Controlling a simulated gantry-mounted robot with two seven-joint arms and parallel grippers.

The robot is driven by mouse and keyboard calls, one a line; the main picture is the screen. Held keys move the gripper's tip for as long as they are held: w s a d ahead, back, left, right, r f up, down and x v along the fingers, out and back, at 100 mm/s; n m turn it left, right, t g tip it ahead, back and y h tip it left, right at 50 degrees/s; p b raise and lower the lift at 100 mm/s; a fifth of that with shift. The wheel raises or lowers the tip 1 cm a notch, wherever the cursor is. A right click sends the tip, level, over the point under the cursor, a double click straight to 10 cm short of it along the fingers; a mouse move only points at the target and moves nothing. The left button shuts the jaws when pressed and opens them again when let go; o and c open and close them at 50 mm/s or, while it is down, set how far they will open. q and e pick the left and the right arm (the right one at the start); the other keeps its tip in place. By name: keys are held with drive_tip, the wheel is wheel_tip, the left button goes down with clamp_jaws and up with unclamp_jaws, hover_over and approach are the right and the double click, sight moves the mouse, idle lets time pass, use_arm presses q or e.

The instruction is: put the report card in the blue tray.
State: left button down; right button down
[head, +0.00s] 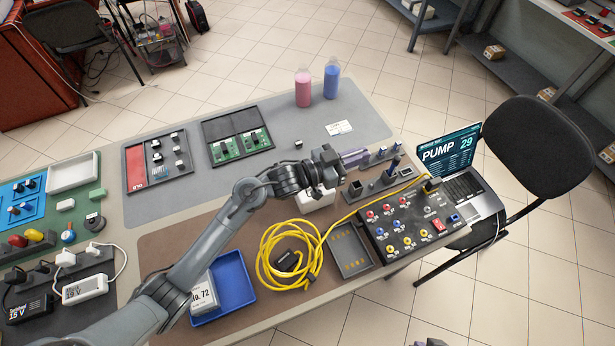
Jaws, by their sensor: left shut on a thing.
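The blue tray (240,283) lies on the brown mat at the near edge of the table. A small white printed card (339,128) lies flat on the grey mat farther back; I cannot tell which of the two is the report card. My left gripper (337,165) is above the table, right of centre and well away from the tray. It is shut on what looks like a grey-purple bar (354,156). A dark sliver at the bottom edge may be my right gripper (431,343).
A coiled yellow cable (286,253) lies right of the tray, beside a dark tray (350,250) and a connector panel (410,220). A laptop (455,165) reads "PUMP 29". Pink (303,88) and blue (331,80) bottles stand at the back. The grey mat's middle is fairly clear.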

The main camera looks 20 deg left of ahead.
use_arm(q)
drive_tip(key=a+f, duration=0.2)
drive_tip(key=a, duration=0.1)
drive_tip(key=a+f, duration=0.2)
drive_tip(key=a, duration=0.2)
drive_tip(key=w+a+f+b, duration=0.1)
drive_tip(key=a+f, duration=0.2)
drive_tip(key=a, duration=0.1)
drive_tip(key=shift+a, duration=0.25)
drive_tip(key=shift+a+f, duration=0.1)
drive_tip(key=shift+f, duration=1.75)
drive_tip(key=shift+f+b, duration=0.15)
drive_tip(key=shift+b, duration=0.2)
drive_tip(key=c, duration=1.3)
unclamp_jaws()
